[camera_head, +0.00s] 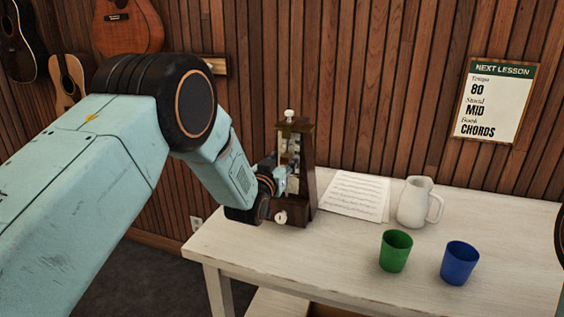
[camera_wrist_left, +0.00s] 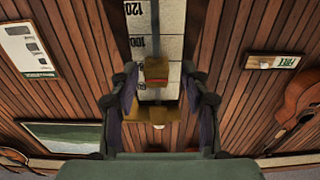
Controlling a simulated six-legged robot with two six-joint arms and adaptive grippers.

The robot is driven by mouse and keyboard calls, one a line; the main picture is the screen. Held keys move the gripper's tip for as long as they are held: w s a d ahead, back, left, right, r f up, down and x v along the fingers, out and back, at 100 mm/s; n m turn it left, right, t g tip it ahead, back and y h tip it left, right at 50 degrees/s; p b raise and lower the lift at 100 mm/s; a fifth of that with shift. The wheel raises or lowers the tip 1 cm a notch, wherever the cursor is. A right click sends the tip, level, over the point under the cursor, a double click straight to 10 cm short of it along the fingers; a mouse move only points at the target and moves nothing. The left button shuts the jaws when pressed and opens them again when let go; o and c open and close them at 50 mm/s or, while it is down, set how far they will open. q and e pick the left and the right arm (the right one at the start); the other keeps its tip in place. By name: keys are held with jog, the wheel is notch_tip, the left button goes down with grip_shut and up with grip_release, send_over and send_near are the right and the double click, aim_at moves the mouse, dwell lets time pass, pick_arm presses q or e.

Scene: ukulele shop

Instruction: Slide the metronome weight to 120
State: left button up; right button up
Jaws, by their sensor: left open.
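The metronome (camera_head: 309,178) is a tall dark wooden case at the left end of the white table, with a pale scale on its front. My left gripper (camera_head: 283,180) is in front of it, covering part of the scale. In the left wrist view the scale (camera_wrist_left: 170,18) shows 120 at the top and 100 below it. The brass-brown weight (camera_wrist_left: 156,70) sits just below the 100 mark in that picture, on the side away from 120. The open fingers of the left gripper (camera_wrist_left: 159,84) are on either side of the weight. Whether they touch it is unclear. My right gripper is not seen.
Sheet music (camera_head: 355,195), a white pitcher (camera_head: 414,202), a green cup (camera_head: 396,252) and a blue cup (camera_head: 459,264) stand right of the metronome on the table (camera_head: 330,265). The table's front is clear. A wall sign (camera_head: 492,101) reads tempo 80.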

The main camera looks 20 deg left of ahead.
pick_arm(q)
jog(key=shift+d, duration=0.3)
jog(key=c, duration=0.3)
jog(key=shift+a, duration=0.2)
jog(key=c, duration=0.5)
jog(key=shift+d, duration=0.1)
grip_shut()
